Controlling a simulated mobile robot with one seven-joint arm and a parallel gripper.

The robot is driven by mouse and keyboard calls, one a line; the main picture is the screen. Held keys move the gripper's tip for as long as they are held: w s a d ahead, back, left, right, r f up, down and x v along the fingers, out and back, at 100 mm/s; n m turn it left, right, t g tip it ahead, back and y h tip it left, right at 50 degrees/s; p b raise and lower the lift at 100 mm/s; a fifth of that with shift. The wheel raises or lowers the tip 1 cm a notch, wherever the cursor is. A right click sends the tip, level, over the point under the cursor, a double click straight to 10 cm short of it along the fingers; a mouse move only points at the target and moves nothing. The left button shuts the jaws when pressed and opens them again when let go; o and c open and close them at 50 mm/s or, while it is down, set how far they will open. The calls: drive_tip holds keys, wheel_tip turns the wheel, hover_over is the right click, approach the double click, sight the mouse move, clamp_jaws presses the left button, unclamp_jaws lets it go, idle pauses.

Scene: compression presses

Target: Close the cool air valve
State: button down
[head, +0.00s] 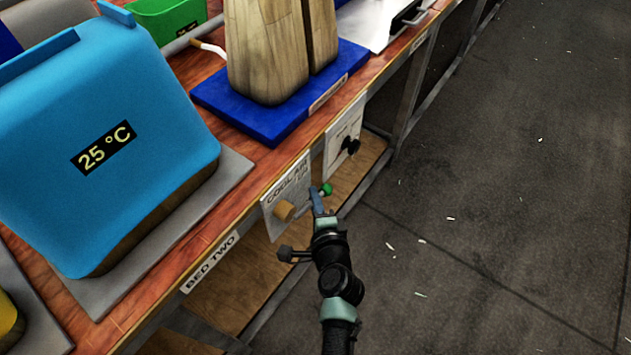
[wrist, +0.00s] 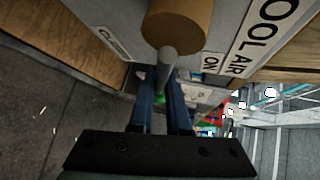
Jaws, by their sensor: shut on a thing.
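The cool air valve is on a white panel (head: 287,192) lettered COOL AIR on the bench's front edge. It has a tan round hub (head: 284,210) and a grey lever with a green end (head: 327,189), pointing right and slightly up in the head view. In the wrist view the hub (wrist: 178,25) is at the top, and the grey lever (wrist: 167,65) runs down from it between my blue fingers. My gripper (head: 317,199) is shut on the lever; it also shows in the wrist view (wrist: 162,90). The fingers partly hide the lever's green end.
A blue box (head: 150,90) reading 25 °C stands on the bench (head: 207,247), left of the valve. Wooden blocks stand on a blue base (head: 225,110) behind it. A second panel (head: 345,135) with a black knob (head: 350,146) is close on the right. The floor at right is open.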

drive_tip(key=g+p, duration=0.1)
drive_tip(key=f+m+p, duration=0.1)
drive_tip(key=p, duration=0.1)
drive_tip(key=g+p, duration=0.1)
drive_tip(key=p, duration=0.1)
drive_tip(key=shift+s+a+f+m+g+y, duration=0.15)
drive_tip(key=shift+s+a+m+g+y, duration=0.15)
drive_tip(key=shift+s+m+y, duration=0.1)
drive_tip(key=s+a+f+m+g+y+p, duration=0.1)
drive_tip(key=s+a+f+m+g+y, duration=0.2)
drive_tip(key=g, duration=0.4)
drive_tip(key=shift+s+a+f+m+y, duration=0.15)
drive_tip(key=shift+s+f+m+y, duration=0.2)
drive_tip(key=shift+s+m+y, duration=0.45)
drive_tip(key=shift+s, duration=0.15)
drive_tip(key=c, duration=0.9)
unclamp_jaws()
drive_tip(key=shift+r, duration=0.1)
drive_tip(key=p+v, duration=0.5)
drive_tip(key=v, duration=0.7)
drive_tip(key=shift+d+r+p, duration=0.2)
drive_tip(key=shift+r+p, duration=0.15)
drive_tip(key=shift+p, duration=0.05)
